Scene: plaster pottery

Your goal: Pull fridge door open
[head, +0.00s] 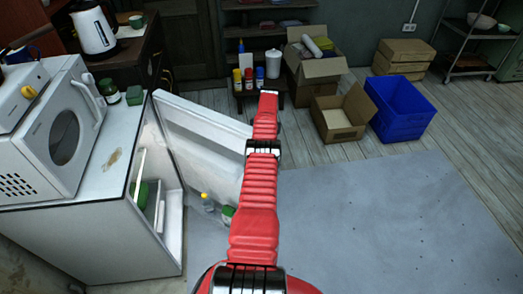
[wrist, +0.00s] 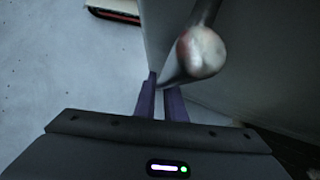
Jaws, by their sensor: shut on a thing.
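The small white fridge (head: 95,240) stands at the left in the head view. Its door (head: 200,125) is swung well open, showing its inner side and part of the interior. My red arm reaches past the door's free edge, and my gripper is hidden in the head view. In the wrist view, my gripper (wrist: 161,98) has its two purple fingers close together, shut on the dark metal door handle (wrist: 173,65). The handle has a shiny rounded end pointing toward the camera. The exact contact between fingers and handle is partly hidden. The door panel (wrist: 240,75) also shows there.
A white microwave (head: 62,130) sits on the fridge. Bottles (head: 207,203) show low by the door's inner side. Cardboard boxes (head: 340,130) and a blue crate (head: 400,125) stand beyond. The grey mat (head: 390,220) at the right is clear.

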